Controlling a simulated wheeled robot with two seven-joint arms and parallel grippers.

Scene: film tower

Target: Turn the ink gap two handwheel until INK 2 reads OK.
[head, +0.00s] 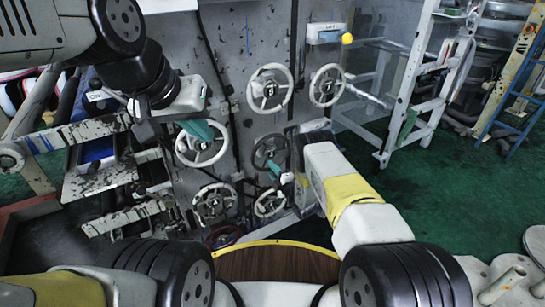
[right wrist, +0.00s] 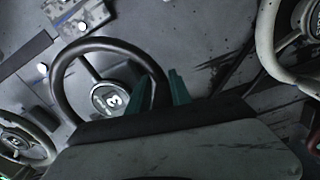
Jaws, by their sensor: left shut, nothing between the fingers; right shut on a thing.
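A dark-rimmed handwheel (head: 258,147) is on the grey machine panel, in the middle of a group of handwheels. My left gripper (head: 205,131) is shut and empty in front of the pale handwheel at the left. No INK 2 reading is legible.
A small white box (head: 325,33) with unclear text sits at the top beside a yellow ball (head: 347,38). Green floor (head: 440,190) is open at right.

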